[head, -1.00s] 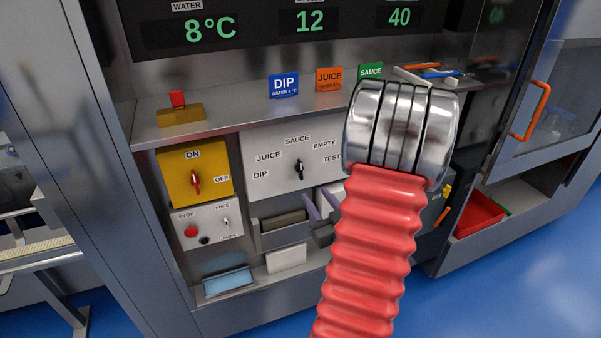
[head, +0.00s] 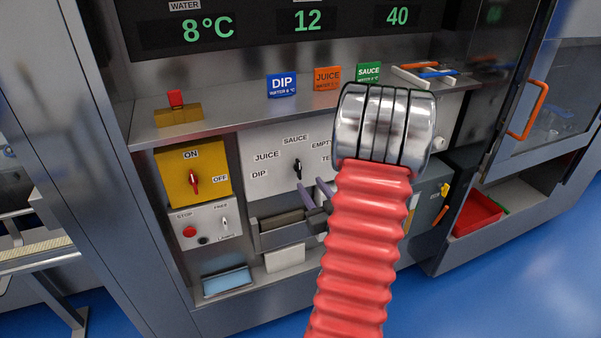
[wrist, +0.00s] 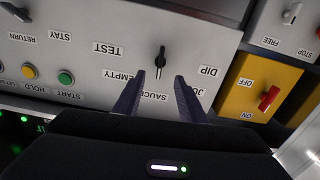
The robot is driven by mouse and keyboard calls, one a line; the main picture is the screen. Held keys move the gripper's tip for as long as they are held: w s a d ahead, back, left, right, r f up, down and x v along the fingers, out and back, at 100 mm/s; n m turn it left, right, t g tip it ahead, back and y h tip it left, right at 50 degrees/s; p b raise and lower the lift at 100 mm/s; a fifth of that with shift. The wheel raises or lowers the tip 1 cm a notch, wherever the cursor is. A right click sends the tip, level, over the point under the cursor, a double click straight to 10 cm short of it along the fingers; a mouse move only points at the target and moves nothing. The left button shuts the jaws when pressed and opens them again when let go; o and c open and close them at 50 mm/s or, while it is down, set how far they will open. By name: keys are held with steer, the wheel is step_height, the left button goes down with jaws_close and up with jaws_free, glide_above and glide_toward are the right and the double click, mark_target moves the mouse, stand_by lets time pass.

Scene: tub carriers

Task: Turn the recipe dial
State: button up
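The recipe dial (head: 298,169) is a small black knob on a pale panel, ringed by the labels DIP, JUICE, SAUCE, EMPTY and TEST. In the wrist view the dial (wrist: 160,60) appears upside down, and its white mark seems to point toward SAUCE. My gripper (wrist: 159,78) is open, with two dark purple fingers apart and nothing between them. The dial lies just beyond the fingertips, nearly centred between them. In the head view the gripper (head: 311,186) is just right of and below the dial; my arm hides part of EMPTY and TEST.
A yellow ON/OFF panel with a red switch (head: 194,181) is left of the dial panel. Below it is a STOP/FREE panel (head: 208,229). A shelf (head: 230,115) with DIP, JUICE and SAUCE cards juts out above. A grey tray (head: 280,237) sits below the dial.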

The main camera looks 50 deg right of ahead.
mark_target(300, 170)
steer(key=x, duration=0.8)
steer(key=shift+w+d, duration=0.2)
steer(key=shift+w, duration=0.1)
steer(key=shift+c, duration=0.3)
jaws_close()
